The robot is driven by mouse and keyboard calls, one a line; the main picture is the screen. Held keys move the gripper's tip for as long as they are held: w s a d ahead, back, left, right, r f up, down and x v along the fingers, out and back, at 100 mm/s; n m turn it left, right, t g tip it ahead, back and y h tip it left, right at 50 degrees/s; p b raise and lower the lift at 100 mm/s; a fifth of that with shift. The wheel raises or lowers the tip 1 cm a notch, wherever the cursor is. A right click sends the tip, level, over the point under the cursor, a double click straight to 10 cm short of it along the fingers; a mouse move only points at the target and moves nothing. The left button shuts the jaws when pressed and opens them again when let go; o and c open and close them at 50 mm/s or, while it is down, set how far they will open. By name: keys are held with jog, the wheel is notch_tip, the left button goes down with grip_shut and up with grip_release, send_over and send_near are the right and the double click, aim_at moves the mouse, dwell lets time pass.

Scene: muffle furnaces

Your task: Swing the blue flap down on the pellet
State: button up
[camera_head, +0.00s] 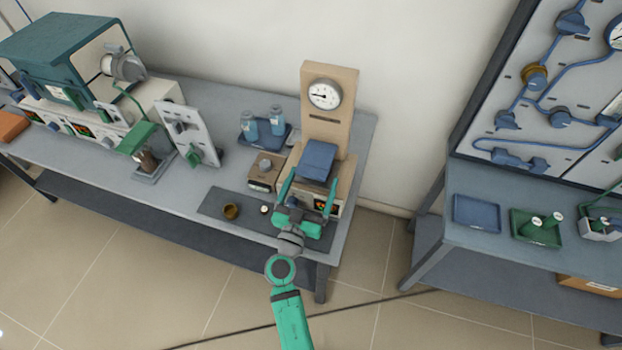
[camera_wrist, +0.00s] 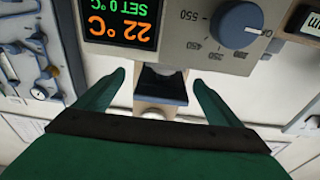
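The blue flap (camera_head: 318,160) is a flat plate on the front of a beige press with an upright back (camera_head: 322,125). It looks raised and tilted. My gripper (camera_head: 308,188) is open in front of the press, its green fingers spread below and to either side of the flap. In the wrist view, a dark blue piece (camera_wrist: 161,88), likely the flap, shows between the open fingertips, not visibly gripped. I cannot make out a pellet under the flap; a small whitish round item (camera_head: 265,209) lies on the dark mat (camera_head: 216,203), and I cannot tell if it is the pellet.
A round gauge (camera_head: 324,95) sits on the press's back. Blue bottles (camera_head: 249,125) stand behind. A heater display (camera_wrist: 122,20) and blue knob (camera_wrist: 238,25) are close in the wrist view.

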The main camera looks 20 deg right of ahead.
jog(key=shift+a+r, duration=0.15)
jog(key=shift+r, duration=0.15)
jog(key=shift+a, duration=0.1)
jog(key=shift+s+a, duration=0.2)
jog(key=shift+s, duration=0.05)
jog(key=v, duration=1)
jog(key=shift+f, duration=0.2)
jog(key=shift+d, duration=0.15)
